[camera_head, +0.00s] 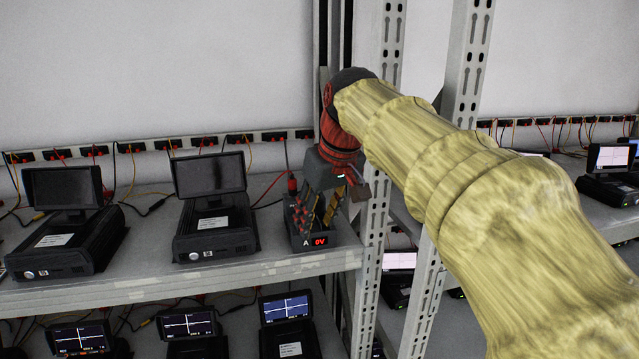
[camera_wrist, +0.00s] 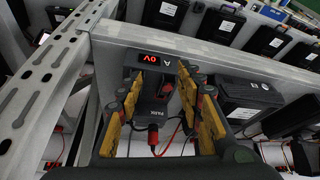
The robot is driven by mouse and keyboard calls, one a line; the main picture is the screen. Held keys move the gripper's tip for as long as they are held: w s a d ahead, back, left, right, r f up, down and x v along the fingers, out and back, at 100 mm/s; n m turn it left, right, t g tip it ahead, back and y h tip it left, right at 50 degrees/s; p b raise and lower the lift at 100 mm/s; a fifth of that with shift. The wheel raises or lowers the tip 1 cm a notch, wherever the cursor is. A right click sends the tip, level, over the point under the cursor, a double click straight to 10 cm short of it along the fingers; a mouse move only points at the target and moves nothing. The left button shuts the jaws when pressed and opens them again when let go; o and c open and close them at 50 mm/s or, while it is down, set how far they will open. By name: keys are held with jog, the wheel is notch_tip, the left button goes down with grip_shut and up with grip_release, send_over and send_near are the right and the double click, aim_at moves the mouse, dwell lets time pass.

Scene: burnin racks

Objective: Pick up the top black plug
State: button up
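My gripper (camera_head: 320,212) is over a small black box with a red "0V" display (camera_head: 319,240) at the right end of the upper shelf. In the wrist view my gripper (camera_wrist: 170,100) shows two yellow-padded fingers spread apart, with no object clearly held between them. The box with its lit display (camera_wrist: 162,58) lies between and beyond the fingers there. A red plug (camera_wrist: 153,134) with a red cable shows between the fingers. Red-tipped plugs (camera_head: 297,212) show on the left of the box in the head view. I cannot clearly make out the top black plug; the fingers and dark parts overlap there.
A black device with a screen (camera_head: 215,225) stands left of the box, and another (camera_head: 67,235) farther left. A perforated grey post (camera_head: 372,245) rises close on the right. A socket strip (camera_head: 165,144) with cables runs behind. More devices sit below.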

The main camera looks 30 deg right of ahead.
jog(key=p, duration=0.4)
send_near(320, 201)
jog(key=x, duration=0.3)
jog(key=shift+w+a, duration=0.15)
jog(key=shift+a, duration=0.05)
jog(key=shift+p+x, duration=0.8)
jog(key=shift+x, duration=1.95)
jog(key=shift+s+d, duration=0.15)
jog(key=shift+s, duration=0.05)
jog(key=shift+c, duration=0.4)
grip_shut()
